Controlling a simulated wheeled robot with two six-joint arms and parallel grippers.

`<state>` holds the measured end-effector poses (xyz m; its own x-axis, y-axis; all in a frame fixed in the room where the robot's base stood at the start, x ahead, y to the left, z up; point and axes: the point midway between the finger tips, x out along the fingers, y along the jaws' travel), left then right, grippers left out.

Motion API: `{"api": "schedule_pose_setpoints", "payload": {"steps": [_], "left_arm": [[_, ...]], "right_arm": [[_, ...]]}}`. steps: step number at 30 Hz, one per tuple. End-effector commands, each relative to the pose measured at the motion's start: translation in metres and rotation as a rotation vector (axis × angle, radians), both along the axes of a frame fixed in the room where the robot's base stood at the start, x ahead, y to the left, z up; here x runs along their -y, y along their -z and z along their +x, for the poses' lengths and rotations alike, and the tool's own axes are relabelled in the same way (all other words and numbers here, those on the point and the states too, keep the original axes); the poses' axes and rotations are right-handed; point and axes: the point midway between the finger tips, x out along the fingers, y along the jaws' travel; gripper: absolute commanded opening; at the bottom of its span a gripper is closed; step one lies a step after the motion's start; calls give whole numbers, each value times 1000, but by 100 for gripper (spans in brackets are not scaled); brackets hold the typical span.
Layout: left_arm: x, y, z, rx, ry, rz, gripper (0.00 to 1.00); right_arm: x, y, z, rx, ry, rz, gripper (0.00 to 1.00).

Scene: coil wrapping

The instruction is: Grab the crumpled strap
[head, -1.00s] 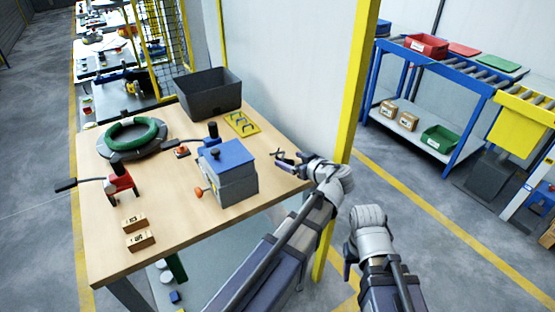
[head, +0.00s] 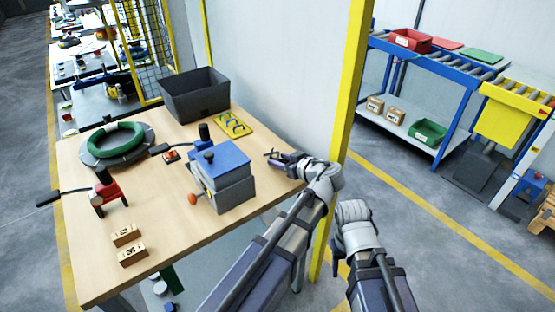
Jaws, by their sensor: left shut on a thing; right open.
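My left gripper (head: 273,158) is at the right part of the wooden table (head: 165,241), to the right of the blue-topped grey machine (head: 223,176). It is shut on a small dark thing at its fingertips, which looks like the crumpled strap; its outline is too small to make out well. No other loose strap is plain to see on the table. My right gripper (head: 336,258) is open, low beyond the table's right edge, with its fingers partly hidden by its own wrist.
A green coil (head: 118,141) sits on a round grey stand at the table's left. A dark grey bin (head: 195,97) and a yellow tray (head: 233,124) stand at the back. A red clamp tool (head: 109,193) and wooden blocks (head: 132,255) are nearer. A yellow post (head: 349,100) rises behind my arms.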

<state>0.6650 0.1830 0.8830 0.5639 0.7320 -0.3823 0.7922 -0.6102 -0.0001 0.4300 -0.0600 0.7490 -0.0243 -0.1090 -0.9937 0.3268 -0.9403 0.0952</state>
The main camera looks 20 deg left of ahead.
Motion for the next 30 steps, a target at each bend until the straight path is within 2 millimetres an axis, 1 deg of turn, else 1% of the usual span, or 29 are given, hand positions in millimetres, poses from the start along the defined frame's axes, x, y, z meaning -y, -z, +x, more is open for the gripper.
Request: {"api": "schedule_pose_setpoints", "payload": {"steps": [1, 6, 8, 15, 20, 26, 30], "left_arm": [[0, 0, 0, -1, 0, -1, 25], [0, 0, 0, -1, 0, -1, 6], [0, 0, 0, -1, 0, -1, 0], [0, 0, 0, -1, 0, -1, 0], [0, -5, 0, -1, 0, -1, 0], [0, -22, 0, -1, 0, -1, 0], [0, -41, 0, 0, 0, 0, 0]], "right_arm": [[0, 0, 0, 0, 0, 0, 55], [0, 0, 0, 0, 0, 0, 55], [0, 0, 0, 0, 0, 0, 55], [0, 0, 0, 0, 0, 0, 55], [0, -5, 0, 0, 0, 0, 55], [0, -22, 0, 0, 0, 0, 55], [0, -41, 0, 0, 0, 0, 55]]}}
